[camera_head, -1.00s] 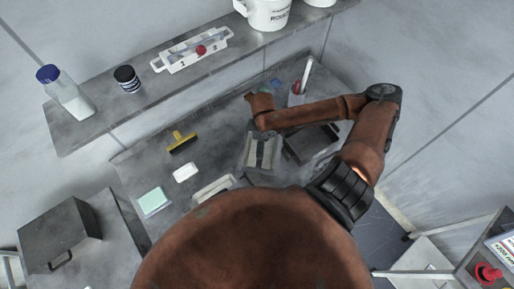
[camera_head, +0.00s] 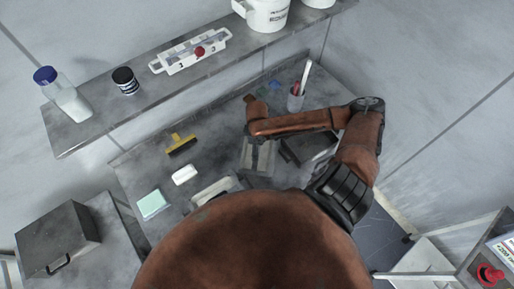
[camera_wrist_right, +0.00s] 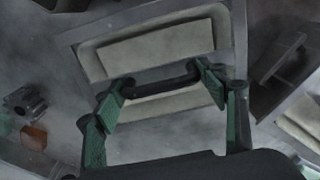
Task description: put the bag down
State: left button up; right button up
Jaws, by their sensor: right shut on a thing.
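What I take to be the bag (camera_head: 246,156) is a grey-edged, beige thing at the middle of the grey bench, partly under my right arm in the head view. In the right wrist view the bag (camera_wrist_right: 205,45) shows a grey rim, pale panels and a dark bar-like handle (camera_wrist_right: 165,84) across it. My right gripper (camera_wrist_right: 161,80) has its green-padded fingers at the two ends of this handle, shut on it. Whether the bag's underside touches the bench cannot be told. In the head view the right fingers are hidden under the wrist. My left gripper is not in view.
A dark tray (camera_head: 308,147) lies close right of the bag, and a pale tray (camera_head: 213,189) close left. A pen cup (camera_head: 296,100) stands behind. A yellow squeegee (camera_head: 181,146), white block (camera_head: 185,174) and green pad (camera_head: 153,204) lie left, with bare bench between.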

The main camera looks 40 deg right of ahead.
jog(key=o, duration=1.9)
